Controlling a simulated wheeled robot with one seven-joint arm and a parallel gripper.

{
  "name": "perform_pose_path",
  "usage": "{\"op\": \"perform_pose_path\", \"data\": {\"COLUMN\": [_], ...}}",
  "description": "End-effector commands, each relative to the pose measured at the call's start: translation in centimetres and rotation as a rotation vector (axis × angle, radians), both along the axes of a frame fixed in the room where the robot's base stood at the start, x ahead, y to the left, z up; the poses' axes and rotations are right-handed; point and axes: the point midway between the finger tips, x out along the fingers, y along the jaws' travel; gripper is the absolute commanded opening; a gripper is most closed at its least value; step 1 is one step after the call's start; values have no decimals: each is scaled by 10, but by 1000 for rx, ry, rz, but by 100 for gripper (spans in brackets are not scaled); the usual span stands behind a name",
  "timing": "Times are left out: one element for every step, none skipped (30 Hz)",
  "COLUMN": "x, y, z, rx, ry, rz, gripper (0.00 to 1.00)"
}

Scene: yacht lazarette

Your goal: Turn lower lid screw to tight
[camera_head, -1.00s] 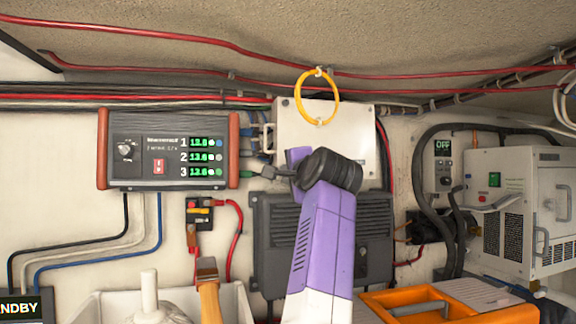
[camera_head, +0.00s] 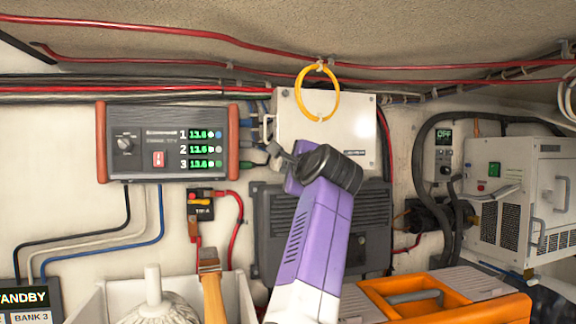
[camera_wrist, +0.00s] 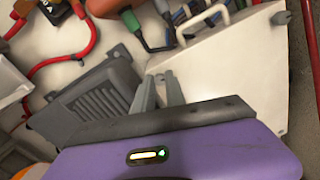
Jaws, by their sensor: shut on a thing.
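The white box (camera_head: 335,128) with its lid is on the wall, with small screws at its visible corners. My gripper (camera_head: 274,150) reaches the lid's lower left corner in the head view. In the wrist view my gripper's two grey fingers (camera_wrist: 162,78) are at that same corner of the white lid (camera_wrist: 235,75), close together with a narrow gap. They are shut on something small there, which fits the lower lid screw.
A yellow ring (camera_head: 318,93) hangs over the box's top edge. A dark finned unit (camera_head: 350,245) is just below. Cables with plugs (camera_head: 258,145) run close on the left, beside the charger panel (camera_head: 168,142). An orange case (camera_head: 440,295) stands below right.

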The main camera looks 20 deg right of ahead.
Motion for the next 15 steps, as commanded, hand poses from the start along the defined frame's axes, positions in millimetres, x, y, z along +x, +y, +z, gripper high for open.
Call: {"op": "perform_pose_path", "data": {"x": [0, 0, 0, 0, 0, 0, 0, 0, 0, 0, 0, 0, 0, 0, 0], "y": [0, 0, 0, 0, 0, 0, 0, 0, 0, 0, 0, 0, 0, 0, 0], "z": [-2, -2, -2, -2, -2, -2, -2, -2, -2, -2, -2, -1, -1, -1, -1], "rx": [1, 1, 1, 1, 1, 1, 0, 0, 0, 0, 0, 0, 0, 0, 0], "ry": [3, 3, 3, 3, 3, 3, 3, 3, 3, 3, 3, 3, 2, 2, 2], "rz": [1, 1, 1, 1, 1, 1, 1, 1, 1, 1, 1, 1, 1, 1, 1], "gripper": [0, 0, 0, 0, 0, 0, 0, 20, 27, 33, 38, 38, 38, 38, 38]}}
